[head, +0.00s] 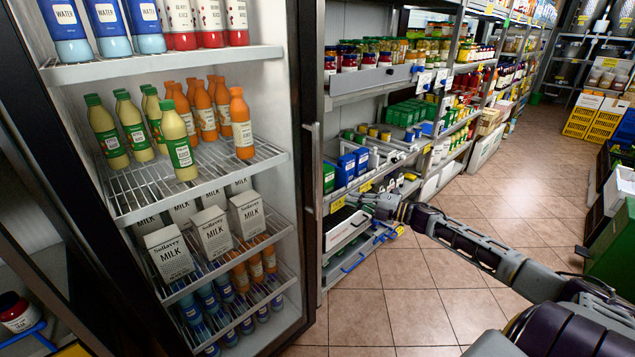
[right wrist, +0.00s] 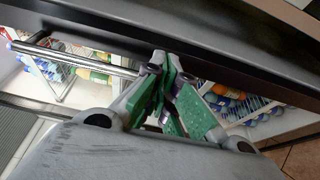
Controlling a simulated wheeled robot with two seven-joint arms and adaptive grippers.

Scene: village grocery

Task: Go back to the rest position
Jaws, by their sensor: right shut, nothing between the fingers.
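My right gripper (head: 368,203) is at the end of my arm, which reaches in from the lower right in the head view. It is in front of the lower shelves, to the right of the fridge. In the right wrist view its green-padded fingers (right wrist: 163,75) are together with nothing between them. My left gripper is not in view.
A fridge (head: 305,60) with bottles and milk cartons (head: 213,231) stands on the left; its upright handle (head: 313,165) is on its right edge. Stocked shelves (head: 372,80) run along the aisle. Yellow crates (head: 581,118) stand far right. The tiled floor (head: 497,180) is clear mid-aisle.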

